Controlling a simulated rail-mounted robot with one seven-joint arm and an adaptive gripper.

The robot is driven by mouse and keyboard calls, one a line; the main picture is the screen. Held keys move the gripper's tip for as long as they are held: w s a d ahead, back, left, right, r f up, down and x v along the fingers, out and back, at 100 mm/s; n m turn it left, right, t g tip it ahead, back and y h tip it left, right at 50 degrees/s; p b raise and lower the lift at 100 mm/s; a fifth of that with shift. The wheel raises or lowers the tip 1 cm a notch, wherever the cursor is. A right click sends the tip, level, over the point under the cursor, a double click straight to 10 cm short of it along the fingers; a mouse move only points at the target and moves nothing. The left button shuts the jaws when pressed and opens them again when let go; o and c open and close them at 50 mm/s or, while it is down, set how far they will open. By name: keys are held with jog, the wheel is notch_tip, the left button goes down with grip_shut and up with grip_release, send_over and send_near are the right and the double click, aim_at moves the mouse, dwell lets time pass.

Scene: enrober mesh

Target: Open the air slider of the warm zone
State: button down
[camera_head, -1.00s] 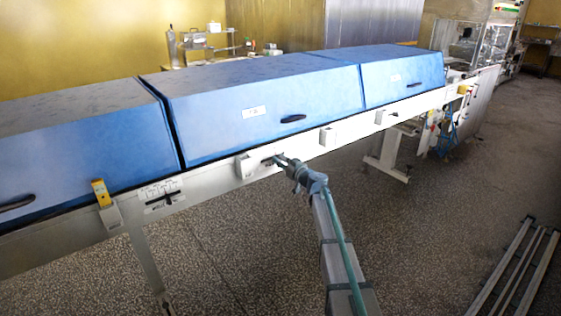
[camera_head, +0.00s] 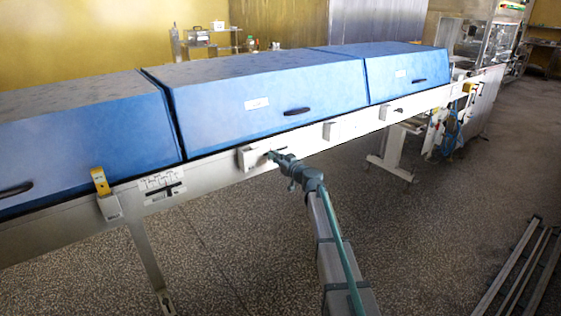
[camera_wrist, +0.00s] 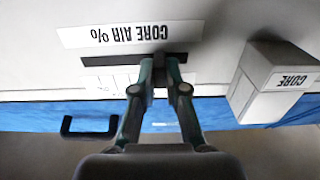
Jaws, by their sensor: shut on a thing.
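In the wrist view a dark slot (camera_wrist: 105,61) runs under an upside-down label reading "CORE AIR %" (camera_wrist: 130,34). My gripper (camera_wrist: 160,62) is shut on the slider knob in this slot, nearer the slot's right end in that view. In the head view my gripper (camera_head: 270,156) is at the white rail, just right of a white box (camera_head: 250,159). That box shows in the wrist view labelled "CORE" (camera_wrist: 290,80). No label reading "warm" is legible. Another scale plate with a slider (camera_head: 163,190) is farther left on the rail.
Blue hoods (camera_head: 260,90) with dark handles (camera_head: 297,111) rise above the rail. A white box (camera_head: 110,206) with a yellow device (camera_head: 100,181) on it is at the left. More white boxes (camera_head: 331,130) sit to the right. Metal bars (camera_head: 520,270) lie on the floor at right.

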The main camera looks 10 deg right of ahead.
jog(key=c, duration=1.2)
grip_release()
jog(key=shift+s+d, duration=0.1)
jog(key=shift+s, duration=0.05)
jog(key=v, duration=1.1)
jog(key=shift+s+d, duration=0.15)
jog(key=shift+s, duration=0.2)
